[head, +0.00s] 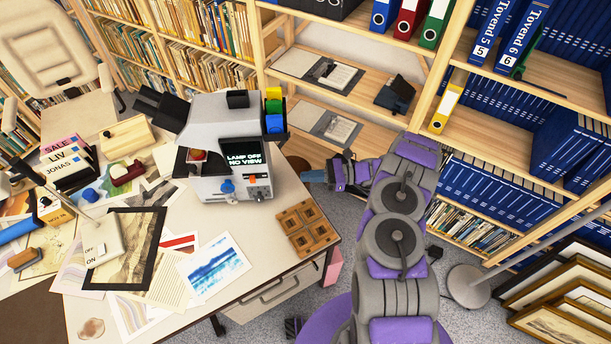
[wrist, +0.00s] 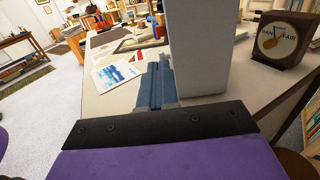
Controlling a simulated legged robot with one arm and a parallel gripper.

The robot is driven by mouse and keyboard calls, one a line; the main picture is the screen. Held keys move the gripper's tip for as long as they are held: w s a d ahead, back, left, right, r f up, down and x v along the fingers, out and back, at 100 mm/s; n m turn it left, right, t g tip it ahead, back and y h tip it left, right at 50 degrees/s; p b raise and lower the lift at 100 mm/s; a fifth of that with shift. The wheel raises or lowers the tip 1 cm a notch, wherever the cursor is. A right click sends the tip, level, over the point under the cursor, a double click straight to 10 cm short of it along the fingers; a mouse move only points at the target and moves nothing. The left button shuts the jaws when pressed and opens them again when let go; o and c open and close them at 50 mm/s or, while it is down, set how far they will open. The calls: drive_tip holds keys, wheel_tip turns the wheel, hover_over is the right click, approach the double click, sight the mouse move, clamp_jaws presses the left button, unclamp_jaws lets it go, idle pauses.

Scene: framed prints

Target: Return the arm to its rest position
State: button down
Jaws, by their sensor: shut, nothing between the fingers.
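My arm reaches up from the bottom of the head view and bends left. My gripper (head: 326,174) is beside the desk's right edge, to the right of the grey machine with a small screen (head: 246,158). In the wrist view, my gripper's blue-grey fingers (wrist: 156,84) are together with nothing between them. They point over the desk top (wrist: 112,103), next to the tall pale side of what looks like the machine (wrist: 200,48). I cannot tell whether they touch it.
Bookshelves (head: 345,75) stand behind. Framed pictures (head: 572,300) and a round lamp base (head: 468,286) are on the floor at right. A brown box with a round label (wrist: 287,40) shows in the wrist view.

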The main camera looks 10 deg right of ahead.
drive_tip(key=s+a+r+n+g+h, duration=0.25)
drive_tip(key=s+r+n, duration=0.2)
drive_tip(key=r, duration=0.25)
drive_tip(key=s+a+r+n+g+h, duration=0.25)
drive_tip(key=s+r, duration=0.25)
drive_tip(key=r, duration=0.3)
drive_tip(key=s+a+r+n+g+h, duration=0.1)
drive_tip(key=s+a+r+n+g, duration=0.1)
drive_tip(key=s+a+r+n, duration=0.35)
drive_tip(key=s+d+r+n+t+h, duration=0.2)
drive_tip(key=s+d+h, duration=0.4)
drive_tip(key=s, duration=0.5)
drive_tip(key=s+d+r+n+t+h, duration=0.2)
drive_tip(key=s+d+r+n+h, duration=0.2)
drive_tip(key=s+d, duration=0.5)
drive_tip(key=s+r+h, duration=0.2)
drive_tip(key=s, duration=0.1)
drive_tip(key=shift+s+d, duration=0.15)
drive_tip(key=shift+d, duration=0.25)
drive_tip(key=c, duration=1.8)
unclamp_jaws()
